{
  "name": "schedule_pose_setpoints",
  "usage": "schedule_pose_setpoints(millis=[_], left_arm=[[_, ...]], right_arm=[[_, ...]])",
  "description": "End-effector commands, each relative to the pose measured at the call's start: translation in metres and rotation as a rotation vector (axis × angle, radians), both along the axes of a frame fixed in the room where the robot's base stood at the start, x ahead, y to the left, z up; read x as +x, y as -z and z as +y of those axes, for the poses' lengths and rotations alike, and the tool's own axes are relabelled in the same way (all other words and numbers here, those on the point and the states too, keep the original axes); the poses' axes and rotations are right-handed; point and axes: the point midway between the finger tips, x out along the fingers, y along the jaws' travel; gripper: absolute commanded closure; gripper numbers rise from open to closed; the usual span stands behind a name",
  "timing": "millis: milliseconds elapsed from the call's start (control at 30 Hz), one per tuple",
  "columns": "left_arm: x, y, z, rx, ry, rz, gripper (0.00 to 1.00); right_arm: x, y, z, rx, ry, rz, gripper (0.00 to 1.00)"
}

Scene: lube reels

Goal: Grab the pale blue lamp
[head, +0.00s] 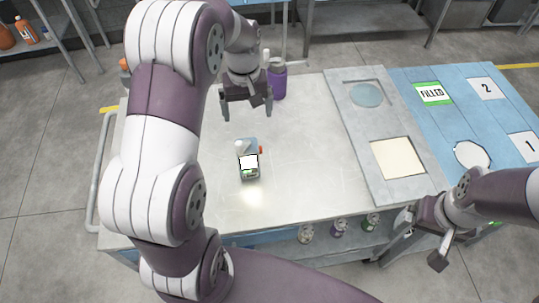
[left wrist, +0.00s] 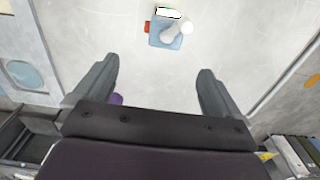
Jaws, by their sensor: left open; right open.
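The pale blue lamp (head: 251,144) stands on the pale tabletop, left of the table's middle. It has a white rounded part, a small orange part and a bright lit face toward the near side, with a glow on the table. My left gripper (head: 247,112) is open and empty, beyond the lamp and apart from it. In the left wrist view the lamp (left wrist: 172,38) lies ahead of the open left fingers (left wrist: 158,70), near the top edge. My right gripper (head: 421,242) is open and empty off the table's near right side, far from the lamp.
A purple bottle (head: 277,82) stands at the far edge, close to my left gripper. A grey panel (head: 354,130) with two recesses and a blue board (head: 454,125) marked FILLED, 1 and 2 lie at right. The tabletop between lamp and panel is clear. Several small containers sit on a lower shelf.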

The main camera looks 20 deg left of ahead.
Motion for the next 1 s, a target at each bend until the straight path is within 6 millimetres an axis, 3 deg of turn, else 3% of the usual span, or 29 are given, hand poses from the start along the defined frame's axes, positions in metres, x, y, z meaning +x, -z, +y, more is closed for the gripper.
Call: schedule_pose_setpoints(millis=[300,467,567,667,933,1000], left_arm=[[-0.003,0.062,0.0,-0.002,-0.011,0.009,0.02],[-0.007,0.079,0.0,-0.002,-0.01,0.009,0.02],[-0.013,0.096,0.001,-0.002,-0.009,0.011,0.02],[-0.012,0.116,0.001,-0.001,-0.009,0.008,0.02],[-0.011,0.124,0.001,-0.001,-0.009,0.004,0.02],[-0.011,0.124,0.001,-0.001,-0.009,0.004,0.25]], right_arm=[[0.0,-0.021,0.0,0.0,0.0,-0.001,0.06],[0.0,-0.033,0.0,0.0,0.0,-0.001,0.06],[0.0,-0.048,0.0,0.0,0.0,-0.001,0.06],[0.0,-0.049,0.0,0.0,0.0,-0.001,0.06],[0.0,-0.048,0.0,0.0,0.0,-0.001,0.06],[0.0,-0.048,0.0,0.0,0.0,-0.001,0.06]])
